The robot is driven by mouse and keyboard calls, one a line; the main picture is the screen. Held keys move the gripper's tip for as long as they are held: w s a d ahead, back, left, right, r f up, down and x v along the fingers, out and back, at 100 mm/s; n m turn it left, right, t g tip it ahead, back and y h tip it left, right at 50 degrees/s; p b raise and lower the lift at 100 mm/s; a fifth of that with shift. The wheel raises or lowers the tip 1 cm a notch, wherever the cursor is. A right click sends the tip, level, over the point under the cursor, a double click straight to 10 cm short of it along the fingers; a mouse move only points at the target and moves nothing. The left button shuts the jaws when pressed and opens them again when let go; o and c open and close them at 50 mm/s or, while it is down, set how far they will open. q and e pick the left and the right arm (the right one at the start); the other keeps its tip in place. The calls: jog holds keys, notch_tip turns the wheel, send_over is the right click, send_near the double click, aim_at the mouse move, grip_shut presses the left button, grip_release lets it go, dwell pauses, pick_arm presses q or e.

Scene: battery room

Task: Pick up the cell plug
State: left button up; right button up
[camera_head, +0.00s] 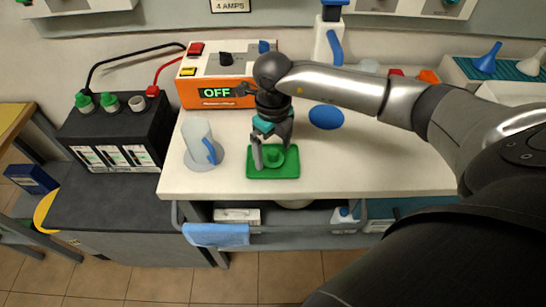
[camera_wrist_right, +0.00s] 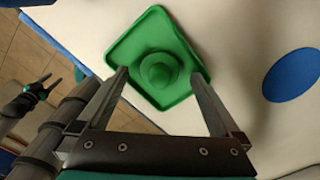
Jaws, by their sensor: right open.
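The green cell plug (camera_head: 275,158) is a round cap with a raised knob, sitting in a small green square tray (camera_head: 257,174) on the white bench top. In the right wrist view the plug (camera_wrist_right: 160,71) is near the middle of the tray (camera_wrist_right: 150,22). My right gripper (camera_head: 272,152) is open above the tray. In its wrist view the plug shows between the fingertips, and no contact can be made out. In the right wrist view my left gripper (camera_wrist_right: 48,82) shows at the left edge, small, with its fingers apart and empty.
A clear jug (camera_head: 198,140) stands close left of the tray. An orange charger (camera_head: 222,92) reading OFF stands behind. A black battery (camera_head: 117,135) with two green plugs and a bare-looking grey opening is at the left. A blue oval (camera_head: 326,117) lies right of the gripper.

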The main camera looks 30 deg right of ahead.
jog(key=shift+f, duration=0.6)
jog(key=c, duration=1.4)
jog(key=shift+r, duration=0.2)
